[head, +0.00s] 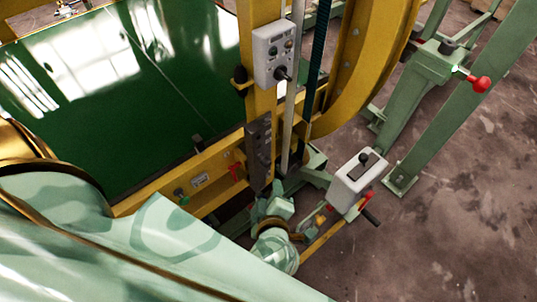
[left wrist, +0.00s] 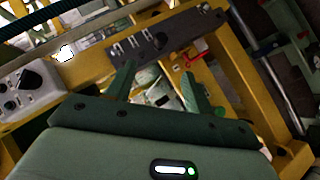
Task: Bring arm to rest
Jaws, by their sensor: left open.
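My left gripper (head: 273,200) is at the low centre of the head view, in front of the yellow frame (head: 160,190) and close below a dark slotted plate (head: 259,150). In the left wrist view the two green fingers of the gripper (left wrist: 160,75) stand apart, with nothing held between them. The dark plate (left wrist: 165,38) lies just beyond the fingertips there; I cannot tell whether they touch it. My pale green left arm fills the lower left of the head view. My right gripper is not in view.
A grey control box (head: 274,55) is on the yellow post, and it shows in the left wrist view (left wrist: 35,85). A second grey box (head: 358,180) with a lever stands right of the gripper. A red-knobbed green stand (head: 440,65) is farther right. Bare floor (head: 460,220) lies lower right.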

